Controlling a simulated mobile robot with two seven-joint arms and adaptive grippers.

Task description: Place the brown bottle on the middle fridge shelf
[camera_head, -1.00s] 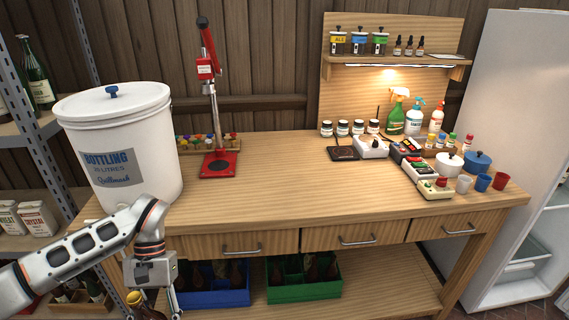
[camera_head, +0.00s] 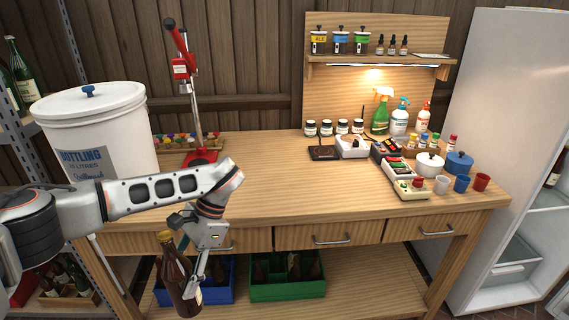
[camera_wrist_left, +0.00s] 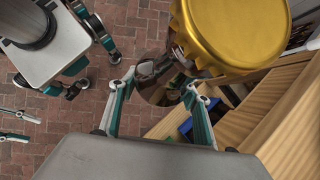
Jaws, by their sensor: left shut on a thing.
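The brown bottle (camera_head: 178,276) has a gold cap and hangs slightly tilted in front of the bench's lower shelf. My left gripper (camera_head: 190,272) is shut on it. In the left wrist view the bottle's gold cap (camera_wrist_left: 215,32) is large and close, and the left gripper's fingers (camera_wrist_left: 165,95) lie on both sides of the brown glass. The fridge (camera_head: 500,150) stands at the right with its inside partly in view. My right gripper is not seen in the head view.
The wooden workbench (camera_head: 280,190) lies between the bottle and the fridge. A white bottling bucket (camera_head: 95,130) and a red capper (camera_head: 190,100) stand on it. Blue (camera_head: 215,290) and green (camera_head: 290,290) crates sit below. Brick floor is free near the fridge.

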